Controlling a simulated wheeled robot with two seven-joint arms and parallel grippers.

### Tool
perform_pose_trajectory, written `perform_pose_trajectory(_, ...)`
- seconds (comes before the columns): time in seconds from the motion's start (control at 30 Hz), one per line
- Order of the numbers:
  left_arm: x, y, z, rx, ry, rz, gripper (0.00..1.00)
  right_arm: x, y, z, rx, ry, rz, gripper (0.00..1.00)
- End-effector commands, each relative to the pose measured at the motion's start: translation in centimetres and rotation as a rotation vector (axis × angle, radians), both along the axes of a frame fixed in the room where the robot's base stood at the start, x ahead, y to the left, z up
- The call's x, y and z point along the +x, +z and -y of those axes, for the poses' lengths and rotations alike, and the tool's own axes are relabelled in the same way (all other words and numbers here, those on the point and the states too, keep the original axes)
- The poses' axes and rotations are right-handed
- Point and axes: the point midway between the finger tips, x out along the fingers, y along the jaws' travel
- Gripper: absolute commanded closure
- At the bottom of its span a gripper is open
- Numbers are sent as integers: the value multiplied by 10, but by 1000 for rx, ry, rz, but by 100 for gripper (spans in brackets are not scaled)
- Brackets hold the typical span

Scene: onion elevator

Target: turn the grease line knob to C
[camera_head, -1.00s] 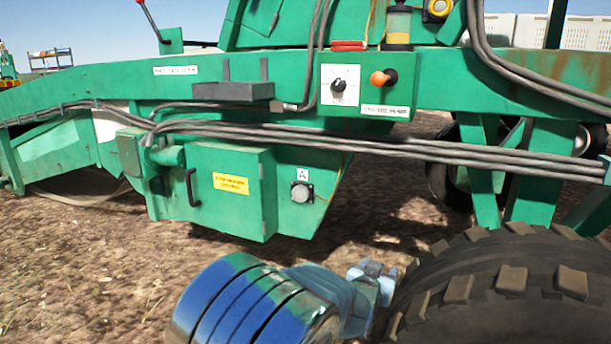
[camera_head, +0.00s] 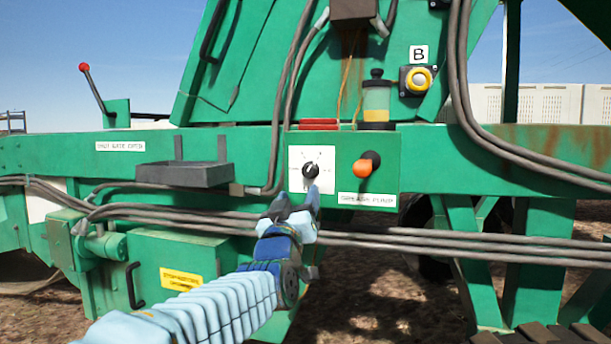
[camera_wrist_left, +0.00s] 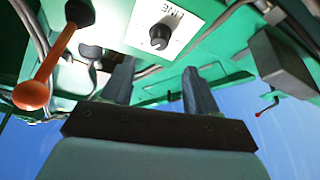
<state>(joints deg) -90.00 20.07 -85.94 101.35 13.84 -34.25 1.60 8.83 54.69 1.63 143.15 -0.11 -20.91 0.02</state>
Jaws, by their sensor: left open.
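The grease line knob (camera_head: 311,170) is a small black dial on a white plate (camera_head: 325,156) on the green machine panel. The marks on the plate are too small to read in the head view. My left gripper (camera_head: 291,201) is just below and slightly left of the knob, apart from it. In the left wrist view the knob (camera_wrist_left: 160,37) shows beyond the fingers, with the word LINE on the plate. The two fingers of the left gripper (camera_wrist_left: 160,85) are spread with nothing between them. My right gripper does not show.
An orange-ended lever (camera_head: 366,165) sits right of the plate and also shows in the left wrist view (camera_wrist_left: 40,85). A grey tray (camera_head: 184,174) juts out to the left. Grey hoses (camera_head: 420,242) run below the panel.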

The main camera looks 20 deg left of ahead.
Motion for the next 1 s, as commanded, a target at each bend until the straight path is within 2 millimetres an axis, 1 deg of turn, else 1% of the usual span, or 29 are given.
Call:
perform_pose_trajectory(0.27, 44, 17, -5, 5, 5, -5, 42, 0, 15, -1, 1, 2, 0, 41)
perform_pose_trajectory(0.3, 50, 22, -5, 5, 5, -3, 42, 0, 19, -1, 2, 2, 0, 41)
perform_pose_trajectory(0.5, 78, 32, -6, 4, 2, -3, 42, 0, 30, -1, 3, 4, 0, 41)
perform_pose_trajectory(0.7, 90, 34, -6, 1, -1, -5, 42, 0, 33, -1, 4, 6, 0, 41)
perform_pose_trajectory(0.93, 90, 34, -6, 0, -1, -5, 42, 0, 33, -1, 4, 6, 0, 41)
perform_pose_trajectory(0.97, 90, 34, -6, 0, -1, -5, 43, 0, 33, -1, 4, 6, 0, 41)
perform_pose_trajectory(1.0, 90, 34, -6, 0, -1, -4, 49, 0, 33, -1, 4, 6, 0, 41)
